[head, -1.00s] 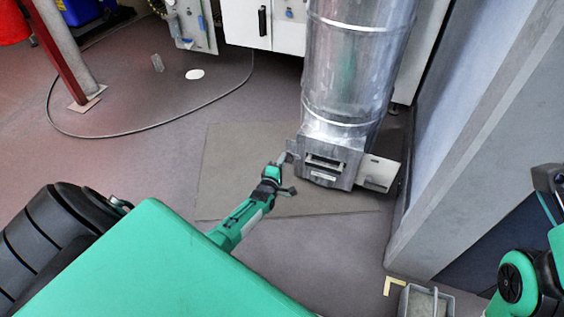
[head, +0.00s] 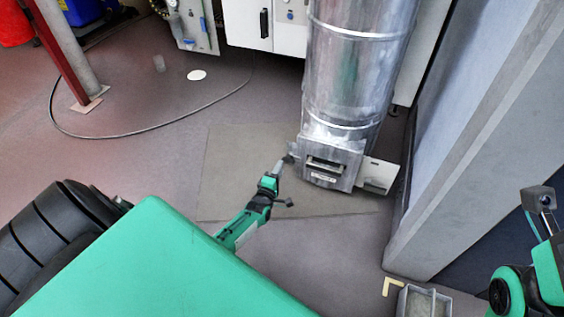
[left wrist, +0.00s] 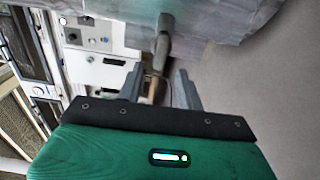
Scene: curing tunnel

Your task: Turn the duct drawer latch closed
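The duct drawer (head: 325,165) is a metal box with a slot front at the foot of a round silver duct (head: 350,70). The latch shows in the left wrist view as a grey rounded handle (left wrist: 164,42) beyond my left fingertips and lined up with the gap between them. In the head view my left gripper (head: 281,164) is at the left side of the drawer front, by the latch, which is too small to read there. In the left wrist view my left gripper (left wrist: 160,82) has its two fingers apart. Whether they touch the handle is unclear. My right gripper cannot be made out.
A pale plate (head: 378,175) sticks out at the drawer's right. A grey wall panel (head: 480,130) stands to the right. A grey bin (head: 424,301) is at the bottom right. A flat mat (head: 235,170) lies below the duct. The floor to the left is open, with a cable (head: 150,133).

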